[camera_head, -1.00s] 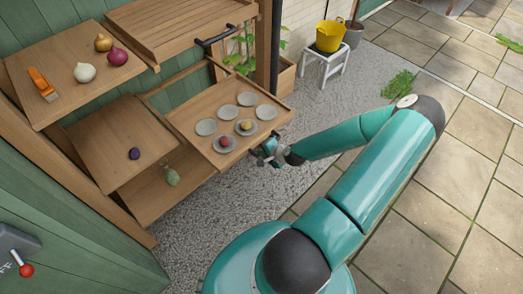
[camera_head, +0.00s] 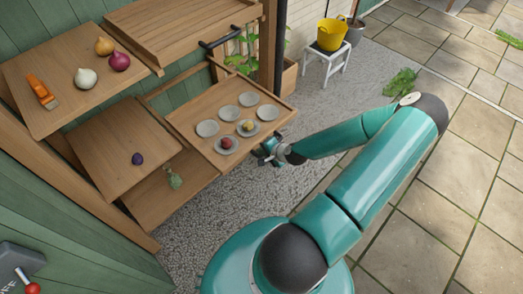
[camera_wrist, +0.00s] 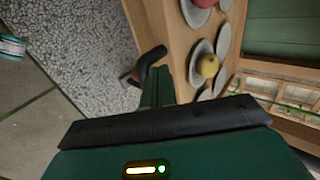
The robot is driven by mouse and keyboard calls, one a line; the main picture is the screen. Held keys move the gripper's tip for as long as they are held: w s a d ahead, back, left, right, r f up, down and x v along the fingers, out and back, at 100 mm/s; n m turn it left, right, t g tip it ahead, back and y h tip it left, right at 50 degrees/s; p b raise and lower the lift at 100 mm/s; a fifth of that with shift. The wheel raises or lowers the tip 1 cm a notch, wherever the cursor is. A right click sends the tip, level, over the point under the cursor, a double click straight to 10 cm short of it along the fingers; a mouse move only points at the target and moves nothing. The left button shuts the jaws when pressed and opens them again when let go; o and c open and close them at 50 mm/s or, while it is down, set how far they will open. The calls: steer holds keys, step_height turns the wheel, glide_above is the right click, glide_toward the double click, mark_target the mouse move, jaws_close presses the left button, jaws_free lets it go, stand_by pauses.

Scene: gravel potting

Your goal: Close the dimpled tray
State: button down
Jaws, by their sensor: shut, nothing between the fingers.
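The dimpled tray (camera_head: 187,116) is a wooden board with several round grey dishes, pulled out from the shelf unit. A red fruit (camera_head: 226,143) and a yellow fruit (camera_head: 248,126) sit in two of the dishes. My gripper (camera_head: 268,152) is at the tray's front edge, low beside its right corner. In the wrist view, the tray (camera_wrist: 166,28) lies ahead, with the yellow fruit (camera_wrist: 208,65) in a dish. A dark curved handle (camera_wrist: 151,60) is just beyond my gripper's finger (camera_wrist: 158,88). My gripper is shut and empty; whether it touches the handle is unclear.
Left of the tray, a wooden shelf (camera_head: 105,145) holds a dark purple item (camera_head: 137,159), and an upper shelf (camera_head: 50,70) holds onions and an orange tool. Gravel (camera_head: 310,110) lies to the right.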

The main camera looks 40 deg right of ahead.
steer(key=shift+w, duration=0.15)
steer(key=shift+w, duration=0.1)
stand_by(0.3)
